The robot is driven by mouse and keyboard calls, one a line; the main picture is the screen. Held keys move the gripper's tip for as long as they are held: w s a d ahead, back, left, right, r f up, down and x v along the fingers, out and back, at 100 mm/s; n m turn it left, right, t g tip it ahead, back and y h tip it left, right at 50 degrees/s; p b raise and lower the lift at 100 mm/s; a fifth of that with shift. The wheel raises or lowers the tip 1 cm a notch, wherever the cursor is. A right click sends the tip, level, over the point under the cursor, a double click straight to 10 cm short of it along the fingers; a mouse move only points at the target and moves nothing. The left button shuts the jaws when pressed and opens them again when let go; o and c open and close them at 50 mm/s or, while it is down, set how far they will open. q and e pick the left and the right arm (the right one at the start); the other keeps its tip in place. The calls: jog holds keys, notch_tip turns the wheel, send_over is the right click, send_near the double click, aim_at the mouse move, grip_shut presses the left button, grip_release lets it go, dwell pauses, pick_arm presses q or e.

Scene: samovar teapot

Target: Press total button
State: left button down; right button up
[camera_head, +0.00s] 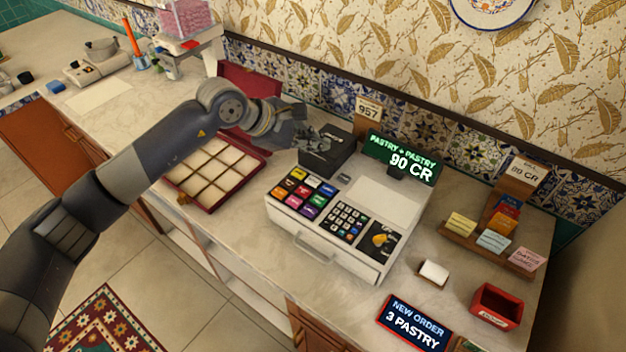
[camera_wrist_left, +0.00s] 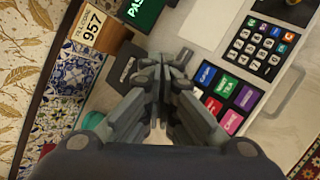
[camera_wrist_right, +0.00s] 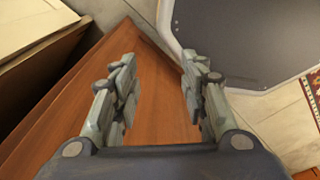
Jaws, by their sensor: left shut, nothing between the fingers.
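The white cash register (camera_head: 312,238) stands on the counter. It has coloured item keys (camera_head: 303,194), a black number keypad (camera_head: 347,221) and a black panel with a yellow key (camera_head: 380,240). I cannot read which key is the total button. The green display (camera_head: 401,158) reads "PASTRY + PASTRY 90 CR". My left gripper (camera_head: 322,140) is shut and empty above the dark printer box (camera_head: 338,160), behind the coloured keys. In the left wrist view its fingertips (camera_wrist_left: 172,60) are beside the coloured keys (camera_wrist_left: 222,88). My right gripper (camera_wrist_right: 157,75) is open and empty over brown wood, away from the register.
An open red box with compartments (camera_head: 262,158) lies left of the register. A "NEW ORDER 3 PASTRY" sign (camera_head: 414,324), a red tray (camera_head: 497,306) and a card rack (camera_head: 480,243) stand to the right. A "957" card (camera_head: 368,110) stands behind the left gripper.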

pick_arm(q)
jog(key=f, duration=0.2)
jog(key=b, duration=0.3)
send_over(313, 182)
jog(key=f, duration=0.5)
jog(key=shift+s+d+f, duration=0.15)
jog(key=shift+s+f, duration=0.1)
jog(key=shift+f, duration=0.05)
jog(key=shift+f+b, duration=0.6)
jog(key=shift+f, duration=0.05)
jog(key=shift+r, duration=0.1)
jog(key=shift+f+b, duration=0.45)
jog(key=shift+b, duration=0.2)
